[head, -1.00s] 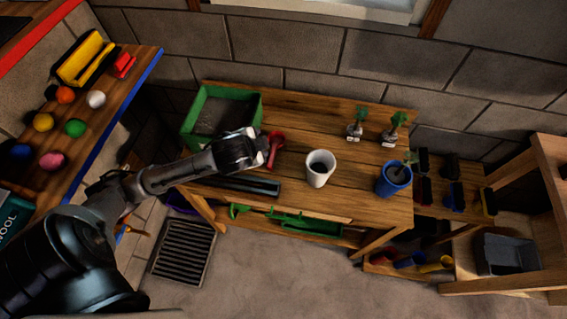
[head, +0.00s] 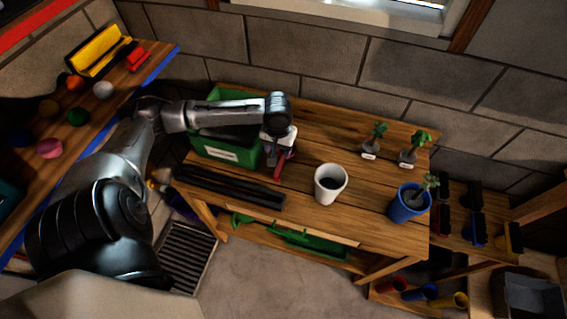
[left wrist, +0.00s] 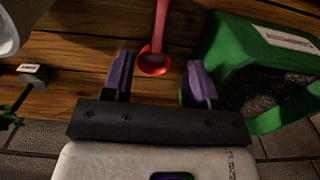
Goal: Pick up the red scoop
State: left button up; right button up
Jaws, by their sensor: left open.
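The red scoop (left wrist: 155,60) lies on the wooden table between the green bin and the white cup. In the left wrist view its round bowl sits between my open fingers and its handle runs up out of the frame. My left gripper (left wrist: 158,80) is open and points down over the bowl. In the head view the scoop (head: 280,166) is partly hidden by my left gripper (head: 275,152). My right gripper is not in view.
The green bin (head: 231,156) of dark soil stands close beside my gripper. A white cup (head: 330,190), a blue pot (head: 408,208) with a plant and two small seedlings stand to the right. Dark bars (head: 228,187) lie along the table's front left edge.

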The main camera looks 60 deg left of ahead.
aim_at(279, 168)
pick_arm(q)
notch_tip(279, 168, down, 9)
jog(key=shift+r+b, duration=0.15)
jog(key=shift+b, duration=0.8)
notch_tip(279, 168, down, 5)
jog(key=shift+r+b, duration=0.2)
jog(key=shift+b, duration=0.5)
jog(key=shift+f, duration=0.25)
jog(key=shift+a, duration=0.1)
jog(key=shift+c, duration=0.4)
grip_shut()
